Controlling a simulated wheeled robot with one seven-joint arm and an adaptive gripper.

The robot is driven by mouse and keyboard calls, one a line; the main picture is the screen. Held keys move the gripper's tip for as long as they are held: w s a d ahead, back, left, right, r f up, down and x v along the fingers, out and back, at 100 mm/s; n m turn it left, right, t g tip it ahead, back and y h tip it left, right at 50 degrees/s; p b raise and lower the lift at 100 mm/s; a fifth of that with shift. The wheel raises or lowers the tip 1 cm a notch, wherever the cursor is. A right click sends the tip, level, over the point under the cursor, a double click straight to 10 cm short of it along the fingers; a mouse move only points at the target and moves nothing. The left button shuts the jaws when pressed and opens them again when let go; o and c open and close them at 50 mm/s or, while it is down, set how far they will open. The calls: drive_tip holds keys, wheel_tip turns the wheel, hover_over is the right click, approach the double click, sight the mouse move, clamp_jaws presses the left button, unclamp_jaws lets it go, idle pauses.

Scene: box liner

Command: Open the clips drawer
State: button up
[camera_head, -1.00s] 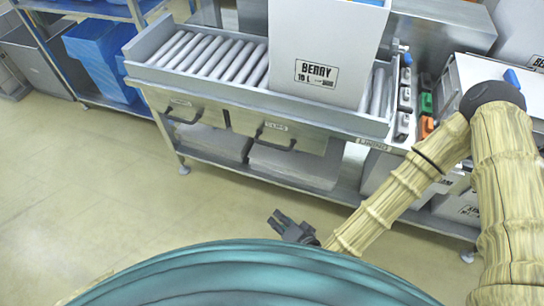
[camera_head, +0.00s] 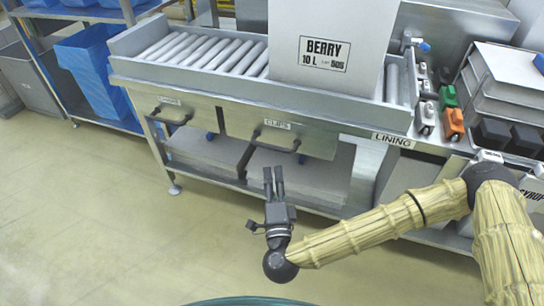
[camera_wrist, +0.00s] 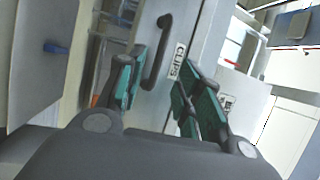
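The clips drawer (camera_head: 315,143) is shut in the front of the roller bench, with a "CLIPS" label and a dark bar handle (camera_head: 276,142). The handle also shows in the wrist view (camera_wrist: 159,52), beyond and between my fingers, beside the label. My gripper (camera_head: 273,170) is in front of and below the drawer, pointing toward it. Its fingers are apart, with nothing between them in the wrist view (camera_wrist: 158,98). It is not touching the handle.
Another drawer (camera_head: 150,100) with its own handle is to the left. A white "BERRY" box (camera_head: 325,50) stands on the rollers. Small coloured blocks (camera_head: 453,122) sit on the right. Floor on the left is clear.

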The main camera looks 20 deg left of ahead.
sight(272, 147)
drive_tip(key=b+x, duration=0.2)
drive_tip(key=x, duration=0.9)
drive_tip(key=shift+d+r, duration=0.1)
clamp_jaws()
